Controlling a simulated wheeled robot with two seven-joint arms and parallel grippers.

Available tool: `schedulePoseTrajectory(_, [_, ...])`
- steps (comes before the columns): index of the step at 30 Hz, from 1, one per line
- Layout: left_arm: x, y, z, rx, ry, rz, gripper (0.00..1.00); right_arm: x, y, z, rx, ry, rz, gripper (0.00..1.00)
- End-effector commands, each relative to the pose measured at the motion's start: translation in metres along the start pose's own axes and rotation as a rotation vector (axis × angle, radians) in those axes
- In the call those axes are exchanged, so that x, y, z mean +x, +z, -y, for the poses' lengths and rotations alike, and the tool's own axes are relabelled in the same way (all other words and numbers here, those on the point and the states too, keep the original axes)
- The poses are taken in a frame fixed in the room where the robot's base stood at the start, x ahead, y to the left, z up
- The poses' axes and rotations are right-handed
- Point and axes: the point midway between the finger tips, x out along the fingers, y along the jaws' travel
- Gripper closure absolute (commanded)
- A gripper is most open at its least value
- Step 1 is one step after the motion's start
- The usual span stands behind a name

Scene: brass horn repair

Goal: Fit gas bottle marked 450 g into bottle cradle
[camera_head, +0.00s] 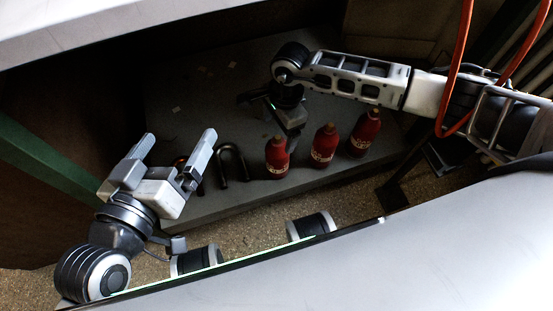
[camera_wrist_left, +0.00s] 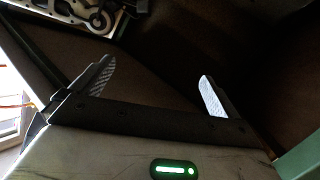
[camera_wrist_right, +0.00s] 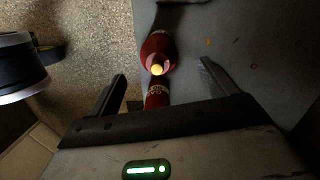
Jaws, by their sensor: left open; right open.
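Three red gas bottles stand on the grey bench in the head view: left (camera_head: 277,158), middle (camera_head: 323,146) and right (camera_head: 365,132). Their pale labels are too small to read, so I cannot tell which is marked 450 g. My right gripper (camera_head: 272,121) is open and empty above and behind the left bottle. The right wrist view shows a red bottle with a yellow top (camera_wrist_right: 158,48) beyond the open fingers, and a labelled red part below it. A dark U-shaped fitting (camera_head: 232,163) stands left of the bottles; I cannot tell if it is the cradle. My left gripper (camera_head: 177,142) is open and empty.
The grey bench (camera_head: 200,105) has free room behind the fittings. An orange hose (camera_head: 462,60) loops by my right arm. A pale surface (camera_head: 400,265) fills the front right.

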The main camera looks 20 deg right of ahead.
Motion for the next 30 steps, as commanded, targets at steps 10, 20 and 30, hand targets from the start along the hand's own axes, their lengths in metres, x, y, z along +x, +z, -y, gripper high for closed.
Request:
schedulePoseTrajectory(10, [0.001, -0.003, -0.004, -0.051, 0.024, -0.034, 0.0, 0.028, 0.0, -0.001, 0.0, 0.0, 0.0, 0.16])
schedulePoseTrajectory(20, [0.003, -0.006, -0.009, -0.125, 0.076, -0.088, 0.0, 0.072, -0.002, -0.004, 0.001, -0.001, 0.0, 0.16])
schedulePoseTrajectory(30, [0.003, -0.013, -0.011, -0.128, 0.083, -0.103, 0.0, 0.072, -0.002, -0.004, 0.001, -0.001, -0.001, 0.46])
